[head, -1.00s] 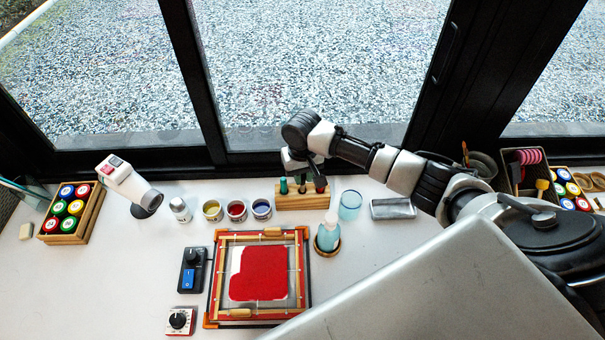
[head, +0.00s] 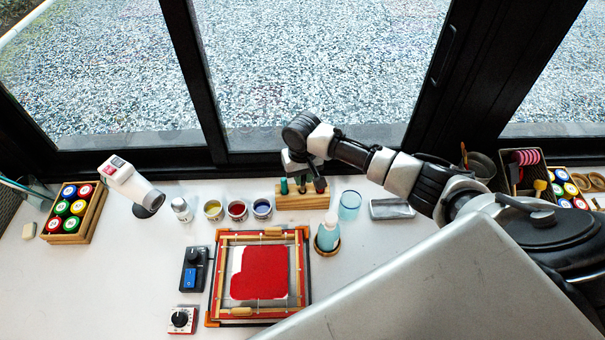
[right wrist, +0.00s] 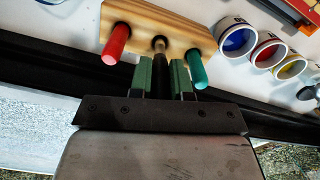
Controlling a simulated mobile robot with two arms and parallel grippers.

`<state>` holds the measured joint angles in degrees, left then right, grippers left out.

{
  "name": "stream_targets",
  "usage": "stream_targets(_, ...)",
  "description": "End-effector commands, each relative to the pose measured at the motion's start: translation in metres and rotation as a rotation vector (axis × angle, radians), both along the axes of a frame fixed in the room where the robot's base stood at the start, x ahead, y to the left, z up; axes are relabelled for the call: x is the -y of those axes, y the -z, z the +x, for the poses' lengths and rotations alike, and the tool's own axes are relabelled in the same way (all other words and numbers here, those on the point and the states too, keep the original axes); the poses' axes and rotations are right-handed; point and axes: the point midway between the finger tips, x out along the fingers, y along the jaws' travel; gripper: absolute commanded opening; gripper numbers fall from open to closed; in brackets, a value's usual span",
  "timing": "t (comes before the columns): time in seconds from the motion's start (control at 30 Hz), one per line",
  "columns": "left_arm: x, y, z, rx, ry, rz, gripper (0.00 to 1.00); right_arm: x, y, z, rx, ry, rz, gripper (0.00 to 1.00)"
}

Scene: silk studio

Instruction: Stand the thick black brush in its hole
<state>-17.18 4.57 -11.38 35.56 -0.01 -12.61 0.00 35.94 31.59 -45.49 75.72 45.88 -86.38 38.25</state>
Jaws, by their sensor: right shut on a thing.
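The wooden brush block (head: 300,201) stands at the back of the table below the window. It also shows in the right wrist view (right wrist: 180,27). My right gripper (right wrist: 162,75) is shut on the thick black brush (right wrist: 160,58), with one green finger on each side. The brush's pale lower end meets the block's middle between the red-handled brush (right wrist: 115,42) and the green-handled brush (right wrist: 197,68). I cannot tell how deep it sits. In the head view my right gripper (head: 299,172) is over the block and hides most of the black brush. My left gripper is out of view.
Ink pots in yellow (head: 213,209), red (head: 237,209) and blue (head: 261,207) stand left of the block. A blue glass (head: 350,204) and a grey tray (head: 391,208) are to its right. A pump bottle (head: 328,234) and the screen frame (head: 260,318) are in front.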

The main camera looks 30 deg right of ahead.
Motion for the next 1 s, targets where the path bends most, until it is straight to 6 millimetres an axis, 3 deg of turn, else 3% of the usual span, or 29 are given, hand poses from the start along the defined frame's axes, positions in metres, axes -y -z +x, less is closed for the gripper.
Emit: stream_targets(1.0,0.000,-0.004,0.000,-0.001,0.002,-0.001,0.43,0.000,0.012,0.000,0.000,-0.001,0.000,0.03)
